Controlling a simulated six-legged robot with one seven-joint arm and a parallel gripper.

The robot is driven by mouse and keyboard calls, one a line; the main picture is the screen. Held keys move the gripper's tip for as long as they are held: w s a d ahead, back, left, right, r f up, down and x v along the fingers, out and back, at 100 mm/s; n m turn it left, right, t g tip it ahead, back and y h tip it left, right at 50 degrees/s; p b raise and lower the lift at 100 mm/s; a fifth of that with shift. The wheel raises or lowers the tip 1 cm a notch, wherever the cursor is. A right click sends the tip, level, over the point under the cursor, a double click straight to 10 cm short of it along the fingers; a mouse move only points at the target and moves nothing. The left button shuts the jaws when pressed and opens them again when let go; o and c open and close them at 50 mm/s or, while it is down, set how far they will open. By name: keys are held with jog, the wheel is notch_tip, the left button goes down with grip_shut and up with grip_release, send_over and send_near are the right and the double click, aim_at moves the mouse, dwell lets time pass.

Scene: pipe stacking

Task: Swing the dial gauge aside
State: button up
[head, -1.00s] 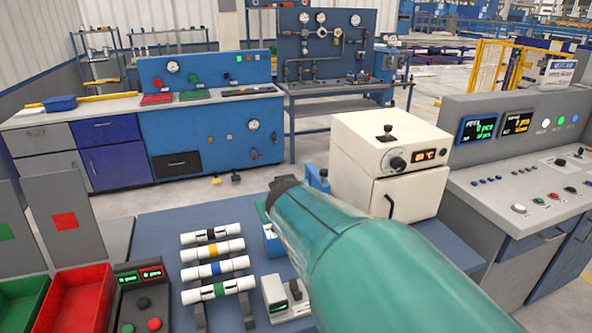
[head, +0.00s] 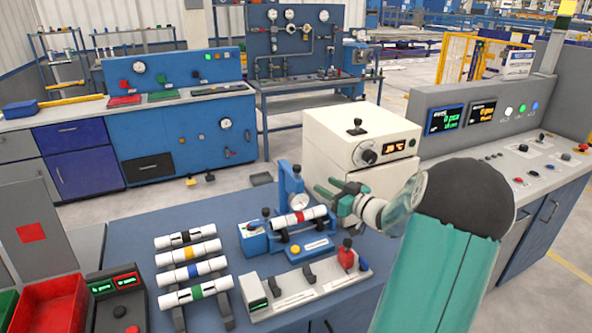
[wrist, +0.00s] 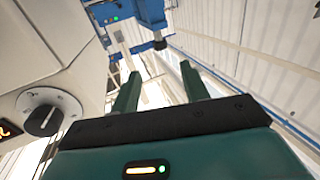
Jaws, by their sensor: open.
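The dial gauge (head: 297,201) is a round white-faced dial on a blue upright stand (head: 285,178), in the middle of the bench. A white pipe with a red band (head: 299,218) lies in the blue fixture below the dial. My gripper (head: 322,188) is green, open and empty, just right of the gauge stand, apart from it as far as I can tell. In the wrist view, the two fingers of my gripper (wrist: 160,88) stand apart with nothing between them. The gauge is not clearly seen in the wrist view.
A cream oven (head: 345,140) stands close behind my gripper; its knob (wrist: 44,117) fills the left of the wrist view. Several banded pipes lie on a rack (head: 228,315) at left. A grey fixture with a red clamp (head: 346,256) is in front. A control console (head: 530,165) stands right.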

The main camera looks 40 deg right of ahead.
aim_at(300, 171)
jog(key=w, duration=1.3)
jog(key=shift+w, duration=0.35)
grip_shut()
